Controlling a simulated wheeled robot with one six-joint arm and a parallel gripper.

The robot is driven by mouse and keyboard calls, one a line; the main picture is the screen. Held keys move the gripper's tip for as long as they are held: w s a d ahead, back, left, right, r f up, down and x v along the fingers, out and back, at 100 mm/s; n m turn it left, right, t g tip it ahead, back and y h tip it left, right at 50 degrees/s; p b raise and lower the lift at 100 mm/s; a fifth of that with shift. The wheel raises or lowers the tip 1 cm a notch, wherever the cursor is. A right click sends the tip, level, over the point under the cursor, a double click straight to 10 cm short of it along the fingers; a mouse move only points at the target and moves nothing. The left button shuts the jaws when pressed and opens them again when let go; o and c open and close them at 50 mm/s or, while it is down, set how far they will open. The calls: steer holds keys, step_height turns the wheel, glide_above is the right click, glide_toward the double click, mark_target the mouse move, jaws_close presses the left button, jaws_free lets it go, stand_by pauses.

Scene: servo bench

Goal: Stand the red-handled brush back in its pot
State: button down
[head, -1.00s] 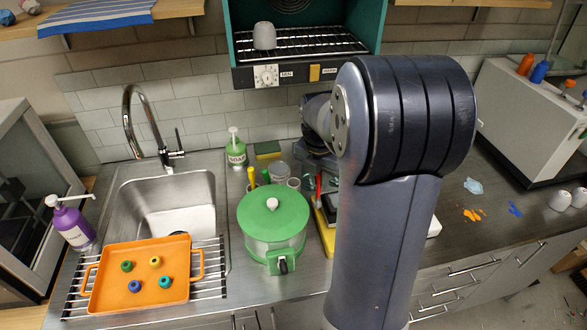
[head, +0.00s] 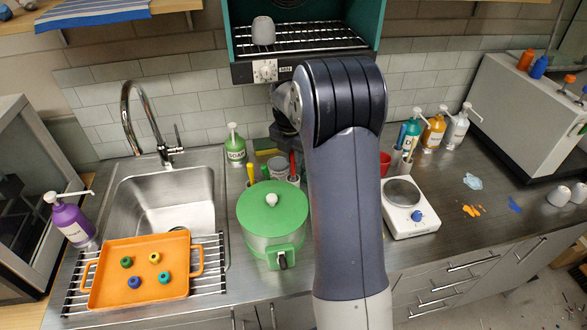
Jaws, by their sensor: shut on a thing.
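The red-handled brush (head: 292,161) shows as a short red upright handle just left of my arm. My gripper (head: 290,149) is a dark shape above it, partly hidden by my arm, and is shut on the handle. A small pale pot (head: 294,181) stands directly below the red handle, behind the green-lidded cooker. The brush's lower end is not clear, so I cannot tell whether it is inside the pot or just above it.
The green-lidded cooker (head: 268,232) stands close in front of the pot. Yellow (head: 251,173) and green (head: 265,173) handles and a grey jar (head: 278,167) crowd its left. A white scale (head: 411,222) stands right of my arm. Pump bottles (head: 433,131) stand behind the scale.

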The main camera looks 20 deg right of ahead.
mark_target(293, 161)
steer(key=shift+f+b, duration=1.05)
steer(key=shift+f, duration=0.75)
steer(key=shift+f, duration=0.15)
steer(key=c, duration=1.4)
jaws_free()
steer(key=shift+o, duration=0.2)
step_height(293, 161, up, 12)
steer(key=a+b, duration=0.1)
steer(key=shift+s+a, duration=0.15)
steer(key=shift+s, duration=0.25)
